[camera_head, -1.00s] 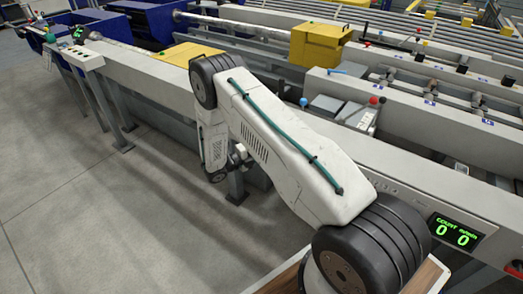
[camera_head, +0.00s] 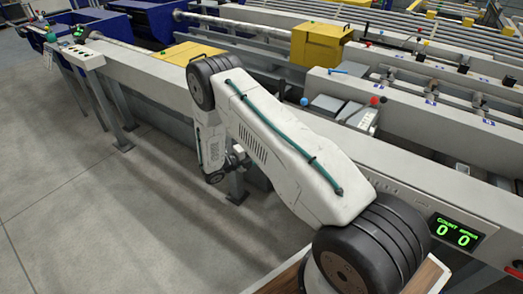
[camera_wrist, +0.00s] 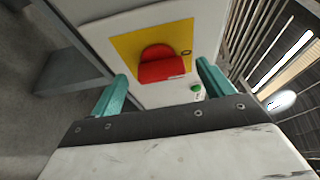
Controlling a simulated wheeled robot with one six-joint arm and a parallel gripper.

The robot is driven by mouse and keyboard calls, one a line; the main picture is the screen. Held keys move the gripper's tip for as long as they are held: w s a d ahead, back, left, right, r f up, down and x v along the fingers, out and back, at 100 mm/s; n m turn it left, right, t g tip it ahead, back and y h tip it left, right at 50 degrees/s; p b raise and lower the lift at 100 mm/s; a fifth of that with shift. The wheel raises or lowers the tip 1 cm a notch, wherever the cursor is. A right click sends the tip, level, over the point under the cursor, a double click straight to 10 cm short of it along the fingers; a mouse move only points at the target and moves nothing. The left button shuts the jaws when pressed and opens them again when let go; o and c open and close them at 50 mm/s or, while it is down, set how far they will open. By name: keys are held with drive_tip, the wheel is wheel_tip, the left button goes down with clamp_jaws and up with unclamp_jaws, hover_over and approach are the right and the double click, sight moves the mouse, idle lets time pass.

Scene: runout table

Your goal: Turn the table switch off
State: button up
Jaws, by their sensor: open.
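In the wrist view a red switch (camera_wrist: 163,69) sits on a yellow plate (camera_wrist: 126,46) on a pale panel. It looks like a red flap or cover, and its on or off position cannot be told. A small green button (camera_wrist: 197,88) is beside it. My gripper (camera_wrist: 165,84) is open, with one teal finger on each side of the red switch in the picture. Nothing is between the fingers that I can see held, and contact with the switch cannot be told. In the head view my arm hides the gripper and the switch.
The long grey table (camera_head: 420,195) runs along the arm, with a lit count display (camera_head: 456,233) at its near end. A yellow box (camera_head: 318,43) stands on the table's far side. A control box (camera_head: 84,57) is at far left. Grey floor (camera_head: 90,210) at left is clear.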

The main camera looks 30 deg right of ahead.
drive_tip(key=a, duration=0.6)
drive_tip(key=shift+w+a, duration=0.15)
drive_tip(key=shift+a, duration=0.25)
drive_tip(key=s+r+m+g+y, duration=0.1)
drive_tip(key=s+m+g+y, duration=0.25)
drive_tip(key=s+m, duration=0.45)
drive_tip(key=s+a+r+m+t+y, duration=0.2)
drive_tip(key=s+a+r+m+y, duration=0.1)
drive_tip(key=s+r+m, duration=0.6)
drive_tip(key=s+a+r+m+t+y, duration=0.2)
drive_tip(key=s+r+m+y, duration=0.4)
drive_tip(key=r, duration=1)
drive_tip(key=s+a+r+m+t+y, duration=0.2)
drive_tip(key=s+a+r+m+y, duration=0.3)
drive_tip(key=s+r+m, duration=0.7)
drive_tip(key=shift+s+r+m, duration=0.3)
drive_tip(key=shift+s+r, duration=0.35)
drive_tip(key=shift+s, duration=0.2)
